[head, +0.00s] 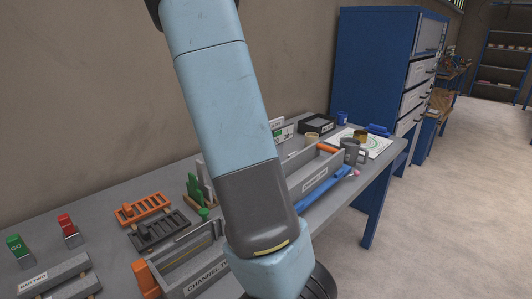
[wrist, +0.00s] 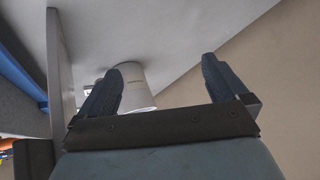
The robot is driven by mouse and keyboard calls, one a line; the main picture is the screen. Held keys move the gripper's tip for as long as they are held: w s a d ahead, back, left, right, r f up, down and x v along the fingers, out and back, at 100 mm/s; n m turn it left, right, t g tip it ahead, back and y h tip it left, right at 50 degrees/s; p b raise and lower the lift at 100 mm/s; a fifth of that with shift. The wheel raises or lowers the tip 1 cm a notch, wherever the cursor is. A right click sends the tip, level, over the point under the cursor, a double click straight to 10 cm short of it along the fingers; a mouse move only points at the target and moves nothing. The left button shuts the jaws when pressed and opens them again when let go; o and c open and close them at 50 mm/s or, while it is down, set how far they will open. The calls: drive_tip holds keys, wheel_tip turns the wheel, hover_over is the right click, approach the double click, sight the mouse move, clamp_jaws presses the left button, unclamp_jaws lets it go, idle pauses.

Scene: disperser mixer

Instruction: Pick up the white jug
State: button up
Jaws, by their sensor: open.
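The white jug (wrist: 134,82) shows in the wrist view as a pale, tapered body with small print on its side. It stands on a grey surface beyond the fingers, nearer the left finger, which covers part of its left side. A small white part to the left of that finger may belong to it; I cannot tell. My gripper (wrist: 160,64) is open, its fingers wide apart with nothing between their tips. I cannot pick out the jug in the head view, where my arm covers the middle of the bench.
On the grey bench (head: 110,203) are an orange rack (head: 146,209), a dark rack (head: 158,231), labelled grey trays (head: 318,182) and a grey mug (head: 351,151). A blue cabinet (head: 372,70) stands beyond. The floor (head: 440,215) at right is clear.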

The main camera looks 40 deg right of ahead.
drive_tip(key=shift+w+d+f+m+h, duration=0.25)
drive_tip(key=shift+w+d+f+h, duration=0.85)
drive_tip(key=shift+d, duration=2.2)
drive_tip(key=shift+w+d+f+m+h, duration=0.3)
drive_tip(key=shift+w+d+f+h, duration=0.75)
drive_tip(key=shift+d, duration=2.25)
drive_tip(key=shift+w+d+f+m+h, duration=0.4)
drive_tip(key=shift+d+h, duration=1.15)
drive_tip(key=shift+d, duration=1.75)
drive_tip(key=shift+f, duration=0.1)
drive_tip(key=shift+c, duration=0.2)
drive_tip(key=c, duration=0.9)
drive_tip(key=shift+o, duration=0.2)
drive_tip(key=shift+w, duration=0.1)
wheel_tip(320, 180, up, 10)
